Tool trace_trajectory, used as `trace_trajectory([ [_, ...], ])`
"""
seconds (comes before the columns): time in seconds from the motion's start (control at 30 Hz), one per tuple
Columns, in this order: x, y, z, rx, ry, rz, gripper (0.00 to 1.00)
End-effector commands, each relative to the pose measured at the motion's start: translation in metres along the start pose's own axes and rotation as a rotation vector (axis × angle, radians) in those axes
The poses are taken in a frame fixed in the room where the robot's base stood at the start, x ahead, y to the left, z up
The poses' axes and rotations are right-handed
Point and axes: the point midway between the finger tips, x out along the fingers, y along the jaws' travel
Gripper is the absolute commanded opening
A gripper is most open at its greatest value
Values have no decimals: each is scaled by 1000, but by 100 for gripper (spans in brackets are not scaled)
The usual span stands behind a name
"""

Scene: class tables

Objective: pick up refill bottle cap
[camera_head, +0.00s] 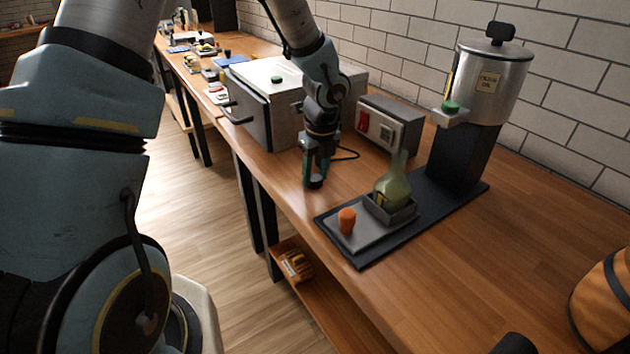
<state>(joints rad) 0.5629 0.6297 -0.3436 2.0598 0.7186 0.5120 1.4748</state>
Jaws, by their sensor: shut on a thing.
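A small orange cap-like piece (347,220) stands on the grey plate (371,238) at the left end of the black base. A greenish glass bottle (393,184) stands upright beside it in a square grey holder (392,212). My gripper (315,182) points down over the counter, up and left of the orange piece and apart from it. Its fingers are shut on a small dark thing low between them, too small and shadowed to make out. I cannot tell whether it touches the counter.
A steel oil dispenser (487,83) on a black stand rises behind the bottle. A grey switch box (389,126) and a white-topped box (270,80) stand behind my gripper. An orange-brown container (602,300) is at the right edge.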

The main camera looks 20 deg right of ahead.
Motion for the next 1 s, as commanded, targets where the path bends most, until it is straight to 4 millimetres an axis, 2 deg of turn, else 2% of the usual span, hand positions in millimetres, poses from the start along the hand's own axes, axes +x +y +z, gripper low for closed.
trace_trajectory([
  [0.03, 0, 0, 0, 0, 0, 0, 26],
  [0.27, 0, 0, 0, 0, 0, 0, 0],
  [0.6, -3, 0, 1, -1, -1, -1, 0],
  [0.77, -25, -1, 5, -3, -4, -5, 0],
  [1.0, -71, 0, 12, -3, -4, -3, 0],
])
